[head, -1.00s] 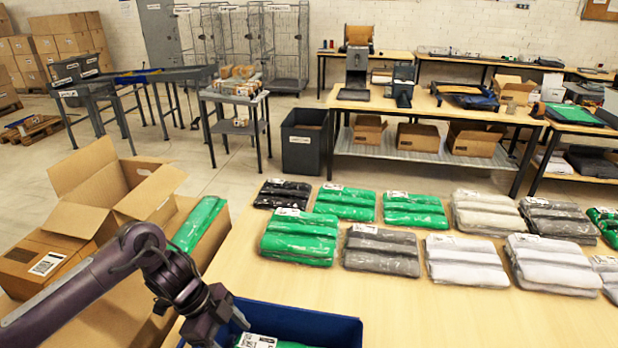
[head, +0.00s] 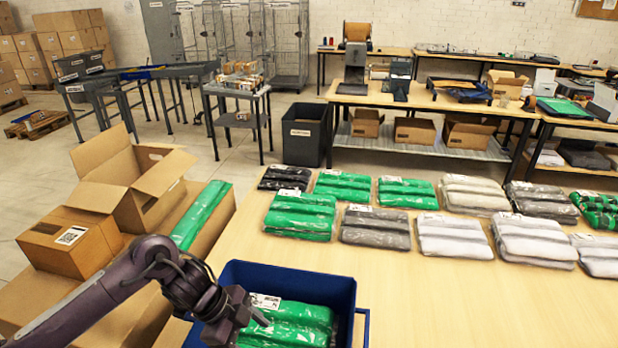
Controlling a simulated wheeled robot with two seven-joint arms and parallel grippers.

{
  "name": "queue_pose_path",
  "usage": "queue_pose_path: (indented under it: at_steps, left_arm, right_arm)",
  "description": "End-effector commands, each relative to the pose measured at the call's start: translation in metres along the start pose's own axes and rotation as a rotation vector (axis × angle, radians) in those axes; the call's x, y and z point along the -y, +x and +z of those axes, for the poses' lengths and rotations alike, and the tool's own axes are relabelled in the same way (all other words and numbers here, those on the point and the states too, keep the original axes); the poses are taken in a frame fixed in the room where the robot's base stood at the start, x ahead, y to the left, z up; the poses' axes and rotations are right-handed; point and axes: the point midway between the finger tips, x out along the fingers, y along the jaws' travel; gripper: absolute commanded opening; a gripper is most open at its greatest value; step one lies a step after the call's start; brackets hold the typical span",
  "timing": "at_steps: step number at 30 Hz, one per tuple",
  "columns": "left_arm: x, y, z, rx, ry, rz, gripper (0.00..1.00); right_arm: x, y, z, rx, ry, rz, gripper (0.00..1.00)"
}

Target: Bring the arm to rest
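My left arm comes in from the lower left, and its gripper (head: 250,312) hangs over the left part of a blue bin (head: 343,290). The fingers are dark and partly hidden by the wrist, so I cannot tell whether they are open or shut. Green bagged garments (head: 300,318) with a white label lie in the bin, under and beside the gripper. I see nothing clearly held. My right gripper is not in view.
Bagged garments in green, grey, white and black, such as a green pack (head: 300,215), lie in rows on the wooden table (head: 450,310). An open carton (head: 150,195) stands at left beside a closed box (head: 70,240). The table's front middle is clear.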

Motion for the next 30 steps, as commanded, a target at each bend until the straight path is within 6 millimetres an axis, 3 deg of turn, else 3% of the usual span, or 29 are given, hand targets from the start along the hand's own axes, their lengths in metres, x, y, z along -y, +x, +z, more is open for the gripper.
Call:
queue_pose_path:
  at_steps: [6, 12, 15, 18, 20, 23, 30]
  left_arm:
    - [0.005, 0.030, -0.035, -0.037, 0.043, -0.114, 0.63]
    - [0.014, 0.050, -0.078, -0.081, 0.025, -0.290, 0.63]
    - [0.019, 0.051, -0.101, -0.103, -0.044, -0.416, 0.63]
    - [0.022, 0.040, -0.113, -0.106, -0.194, -0.557, 0.63]
    - [0.020, 0.028, -0.108, -0.090, -0.316, -0.630, 0.63]
    - [0.006, 0.008, -0.085, -0.038, -0.553, -0.712, 0.63]
    - [-0.053, -0.021, -0.022, 0.109, -1.006, -0.734, 0.63]
  right_arm:
    - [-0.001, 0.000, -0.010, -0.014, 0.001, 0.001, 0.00]
    - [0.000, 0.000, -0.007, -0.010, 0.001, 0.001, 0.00]
    - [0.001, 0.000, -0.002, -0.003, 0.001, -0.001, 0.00]
    - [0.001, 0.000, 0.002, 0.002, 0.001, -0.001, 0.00]
    - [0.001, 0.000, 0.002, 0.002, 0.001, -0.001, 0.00]
    - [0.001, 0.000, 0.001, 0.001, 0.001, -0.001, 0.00]
    - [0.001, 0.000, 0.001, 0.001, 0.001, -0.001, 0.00]
